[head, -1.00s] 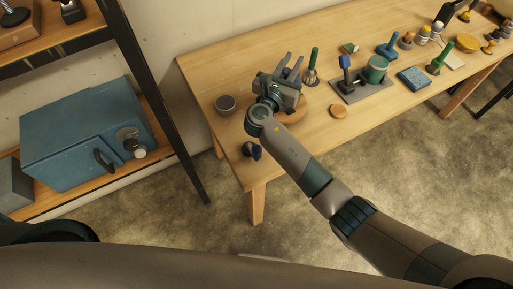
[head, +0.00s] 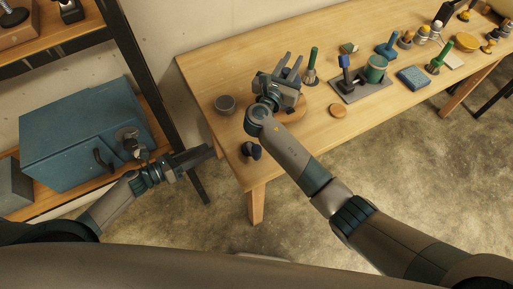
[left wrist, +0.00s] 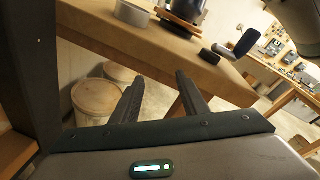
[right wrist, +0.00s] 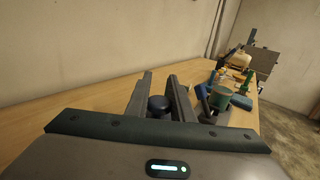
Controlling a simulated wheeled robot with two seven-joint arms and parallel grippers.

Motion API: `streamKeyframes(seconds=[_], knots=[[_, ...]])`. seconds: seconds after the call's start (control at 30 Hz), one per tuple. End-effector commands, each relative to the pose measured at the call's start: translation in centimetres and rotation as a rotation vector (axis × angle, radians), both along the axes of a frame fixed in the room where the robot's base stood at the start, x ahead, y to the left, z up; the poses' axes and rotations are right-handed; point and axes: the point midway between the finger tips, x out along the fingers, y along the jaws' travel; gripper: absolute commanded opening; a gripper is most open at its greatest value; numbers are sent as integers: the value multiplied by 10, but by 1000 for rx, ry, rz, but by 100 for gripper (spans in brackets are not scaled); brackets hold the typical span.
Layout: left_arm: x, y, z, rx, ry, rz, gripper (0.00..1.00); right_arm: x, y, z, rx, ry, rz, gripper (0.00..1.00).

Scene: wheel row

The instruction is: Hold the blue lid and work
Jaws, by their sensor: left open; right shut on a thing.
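The rest of the held thing is hidden, so I cannot make out the blue lid itself. My left gripper (head: 207,151) is open and empty, off the table's left end, in front of the shelf.
A grey plate (head: 347,98) bears a green cup (head: 376,69) and a blue-topped tool. Several tools stand farther right. A blue cabinet (head: 70,150) sits on the left shelf; a dark post (head: 160,95) stands between shelf and table.

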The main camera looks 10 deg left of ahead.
Motion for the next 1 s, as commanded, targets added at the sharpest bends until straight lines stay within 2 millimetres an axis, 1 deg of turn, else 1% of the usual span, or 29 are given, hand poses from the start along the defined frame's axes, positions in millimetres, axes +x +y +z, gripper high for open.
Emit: streamKeyframes(seconds=[0.03,0.1,0.2,0.33,0.4,0.5,0.87,1.0], knots=[[-3,-10,23,51,-108,-92,40,0,0,0,0,0,0,0],[-14,-29,53,106,-261,-222,40,0,0,0,0,0,0,0],[-31,-48,82,131,-409,-355,40,0,0,0,0,0,0,0],[-47,-63,105,133,-518,-459,40,0,0,0,0,0,0,0],[-52,-67,112,133,-549,-490,40,0,0,0,0,0,0,0],[-56,-70,116,132,-571,-513,40,0,0,0,0,0,0,0],[-56,-71,116,131,-573,-514,40,0,0,0,0,0,0,0],[-55,-75,116,130,-572,-514,40,0,0,0,0,0,0,0]])
